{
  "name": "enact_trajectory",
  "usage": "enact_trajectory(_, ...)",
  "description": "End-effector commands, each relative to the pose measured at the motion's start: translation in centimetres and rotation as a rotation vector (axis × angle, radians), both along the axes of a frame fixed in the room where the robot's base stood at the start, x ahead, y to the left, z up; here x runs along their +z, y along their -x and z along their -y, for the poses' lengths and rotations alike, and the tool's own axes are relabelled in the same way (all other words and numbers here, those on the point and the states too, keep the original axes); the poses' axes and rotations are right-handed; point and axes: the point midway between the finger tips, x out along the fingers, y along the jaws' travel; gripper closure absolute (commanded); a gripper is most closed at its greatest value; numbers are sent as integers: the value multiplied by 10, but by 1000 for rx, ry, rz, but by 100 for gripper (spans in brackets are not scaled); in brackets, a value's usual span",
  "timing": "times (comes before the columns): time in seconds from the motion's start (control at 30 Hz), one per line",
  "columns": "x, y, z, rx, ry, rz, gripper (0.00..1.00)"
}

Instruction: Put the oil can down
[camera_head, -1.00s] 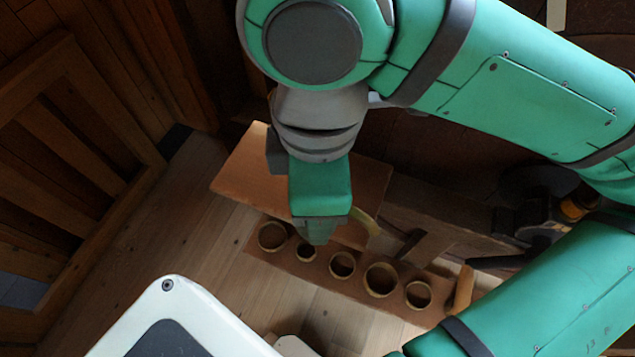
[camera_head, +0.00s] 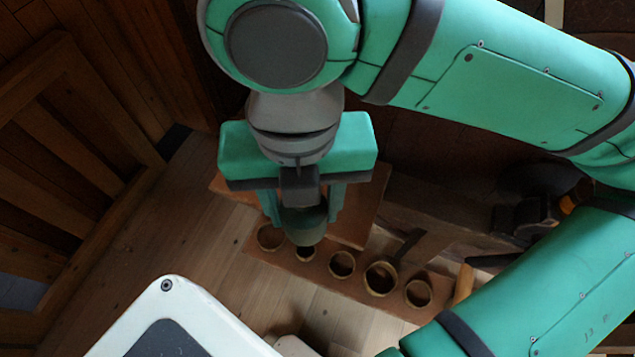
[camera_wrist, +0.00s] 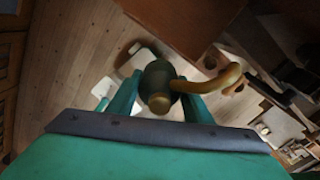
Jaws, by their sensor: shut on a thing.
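My gripper (camera_head: 304,207) is shut on the oil can (camera_head: 303,226), a small dark green can. In the wrist view the oil can (camera_wrist: 157,76) sits between the two green fingers of my gripper (camera_wrist: 158,92). A brass knob faces the wrist camera, and a curved yellowish spout or handle sticks out to the right. In the head view that curved part is hidden. The can overlaps the left part of the row of round holes in the picture. I cannot tell its height above what lies below.
A reddish-brown strip (camera_head: 325,283) with several round, pale-rimmed holes lies below. A flat orange-brown board (camera_head: 370,205) is behind it, partly covered by my gripper. Dark tools stand at the right. A wooden railing (camera_head: 95,150) is at the left, with bare plank floor between.

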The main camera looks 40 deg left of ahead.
Motion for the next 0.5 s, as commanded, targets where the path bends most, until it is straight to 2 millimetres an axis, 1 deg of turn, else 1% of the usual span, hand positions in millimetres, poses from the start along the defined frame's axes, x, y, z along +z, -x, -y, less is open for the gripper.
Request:
enact_trajectory(0.1,0,1,-1,143,0,0,88)
enact_trajectory(0.2,0,2,-1,229,0,0,88)
enact_trajectory(0.37,-1,0,-3,295,-1,-1,88)
enact_trajectory(0.47,-5,-9,-8,304,0,-3,88)
enact_trajectory(0.5,-8,-15,-11,304,-1,-4,88)
